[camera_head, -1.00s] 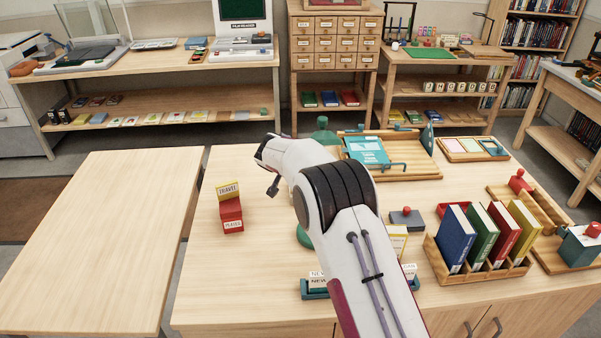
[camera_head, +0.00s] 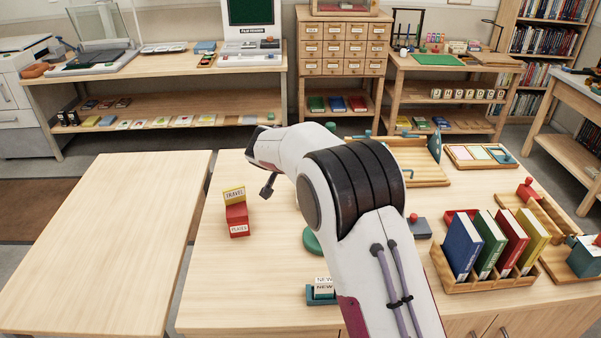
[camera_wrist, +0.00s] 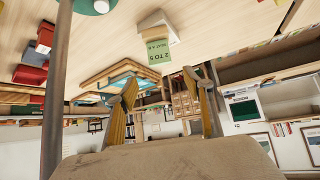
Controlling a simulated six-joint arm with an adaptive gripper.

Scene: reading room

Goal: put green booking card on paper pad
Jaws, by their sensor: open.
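A green card (camera_wrist: 157,50) marked "2 TO 5" shows in the wrist view, leaning against or set in a pale block (camera_wrist: 155,22) on the table. My gripper (camera_wrist: 162,80) is open and empty, its two yellowish fingers apart, with the card just beyond the tips in the picture.
A wooden rack with several upright books (camera_head: 490,284) is at the right. A larger wooden tray (camera_head: 428,180) is partly behind my arm. The left table (camera_head: 105,240) is bare.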

